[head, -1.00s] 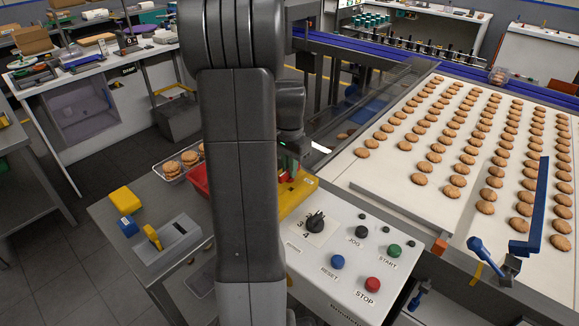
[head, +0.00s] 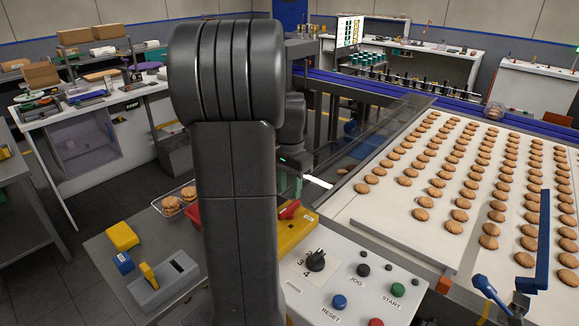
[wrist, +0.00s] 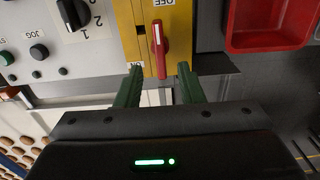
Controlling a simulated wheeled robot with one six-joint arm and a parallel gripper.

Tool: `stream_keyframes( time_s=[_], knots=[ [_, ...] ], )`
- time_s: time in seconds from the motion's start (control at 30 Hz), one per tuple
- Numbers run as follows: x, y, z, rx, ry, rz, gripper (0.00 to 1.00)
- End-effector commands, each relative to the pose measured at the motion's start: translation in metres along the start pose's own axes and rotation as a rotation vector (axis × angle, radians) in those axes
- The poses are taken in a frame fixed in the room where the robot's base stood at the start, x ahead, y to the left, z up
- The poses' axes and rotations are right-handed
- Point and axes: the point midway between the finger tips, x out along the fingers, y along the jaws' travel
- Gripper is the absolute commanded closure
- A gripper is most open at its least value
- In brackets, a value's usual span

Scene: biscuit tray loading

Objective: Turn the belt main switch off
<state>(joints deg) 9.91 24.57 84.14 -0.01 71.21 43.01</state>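The belt main switch is a red handle (wrist: 159,48) with a white mark, on a yellow plate (wrist: 124,22). In the wrist view the handle stands lengthwise, its white-marked end toward the OFF label (wrist: 163,2). A second label by the left fingertip is partly hidden. My gripper (wrist: 160,70) is open, its green fingers on either side of the handle's near end with gaps. I cannot tell whether the fingertips reach handle depth. In the head view the red handle (head: 289,210) shows on the yellow plate (head: 298,235), partly behind my arm.
The control panel beside it carries a black selector (head: 316,260), a blue RESET button (head: 339,302) and a green START button (head: 398,290). A red bin (wrist: 268,45) is close on the plate's other side. The biscuit belt (head: 380,215) lies to the right.

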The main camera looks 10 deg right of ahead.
Motion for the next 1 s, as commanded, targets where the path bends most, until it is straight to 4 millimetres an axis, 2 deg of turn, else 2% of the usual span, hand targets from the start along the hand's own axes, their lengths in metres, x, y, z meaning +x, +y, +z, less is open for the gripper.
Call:
stream_keyframes(
  time_s=[0.03, 0.2, 0.4, 0.8, 1.0],
  knots=[
    [-0.013, -0.001, -0.001, 0.0, 0.004, -0.004, 0.65],
    [-0.048, -0.001, -0.001, 0.0, 0.003, -0.003, 0.65],
    [-0.073, 0.0, -0.001, 0.0, 0.002, -0.001, 0.65],
    [-0.078, 0.0, 0.0, 0.0, 0.0, 0.0, 0.65],
    [-0.067, 0.0, 0.0, 0.0, -0.002, 0.002, 0.65]
  ],
)
